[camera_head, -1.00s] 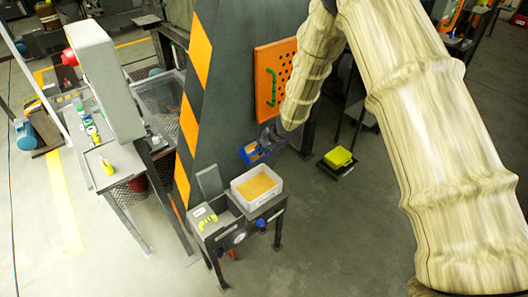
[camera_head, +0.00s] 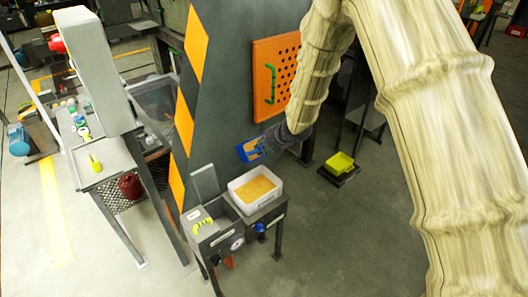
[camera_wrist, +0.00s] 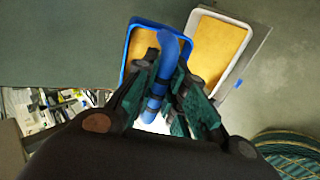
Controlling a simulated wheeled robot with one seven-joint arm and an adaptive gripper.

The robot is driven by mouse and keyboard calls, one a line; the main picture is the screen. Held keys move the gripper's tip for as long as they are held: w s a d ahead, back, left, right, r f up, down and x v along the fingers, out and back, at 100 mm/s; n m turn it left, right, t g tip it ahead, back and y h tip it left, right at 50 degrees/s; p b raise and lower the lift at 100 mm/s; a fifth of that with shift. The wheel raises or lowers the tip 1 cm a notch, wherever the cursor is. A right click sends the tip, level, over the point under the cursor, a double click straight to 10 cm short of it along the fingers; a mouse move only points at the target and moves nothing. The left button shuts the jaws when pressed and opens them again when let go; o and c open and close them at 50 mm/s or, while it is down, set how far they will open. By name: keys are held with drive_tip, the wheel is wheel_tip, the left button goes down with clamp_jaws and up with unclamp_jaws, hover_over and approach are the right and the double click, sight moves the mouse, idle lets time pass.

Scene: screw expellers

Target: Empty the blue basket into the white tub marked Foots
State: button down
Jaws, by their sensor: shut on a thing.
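My gripper (camera_wrist: 162,92) is shut on the blue handle of the blue basket (camera_wrist: 130,50). The basket holds a tan-orange mass and is in the air, tilted in the head view (camera_head: 243,153). The white tub (camera_head: 262,207) sits on a dark stand, below and a little right of the basket in the head view. Tan-orange material also lies in the tub. In the wrist view the white tub (camera_wrist: 222,17) shows just right of the basket, partly hidden by my fingers. Any marking on the tub is too small to read.
A dark striped column (camera_head: 225,80) with an orange panel (camera_head: 276,80) rises behind. Open floor lies in front.

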drive_tip(key=shift+s+d+f+t+y+b, duration=0.25)
drive_tip(key=shift+f+t+y+b, duration=0.35)
drive_tip(key=shift+b, duration=2.95)
drive_tip(key=shift+s+d+f+t+y+b, duration=0.15)
drive_tip(key=shift+s+f+t+y+b, duration=0.4)
drive_tip(key=shift+b, duration=3)
drive_tip(key=f+t+b, duration=0.1)
drive_tip(key=b, duration=0.2)
drive_tip(key=t+y+b, duration=0.1)
drive_tip(key=b, duration=0.3)
drive_tip(key=shift+w+f, duration=0.25)
drive_tip(key=shift+f, duration=0.15)
drive_tip(key=b, duration=0.2)
drive_tip(key=shift+f+t+b, duration=0.25)
drive_tip(key=shift+t+b, duration=0.1)
drive_tip(key=f+t+y+b, duration=0.1)
drive_tip(key=b, duration=0.3)
drive_tip(key=b, duration=0.2)
drive_tip(key=shift+f+t+y+b, duration=0.25)
drive_tip(key=shift+f+t+b, duration=0.05)
drive_tip(key=shift+b, duration=0.05)
drive_tip(key=t+b, duration=0.1)
drive_tip(key=b, duration=0.2)
drive_tip(key=shift+f+y+b, duration=0.4)
drive_tip(key=shift+s+f+t+y+b, duration=0.15)
drive_tip(key=shift+t+y+b, duration=0.2)
drive_tip(key=shift+b, duration=1)
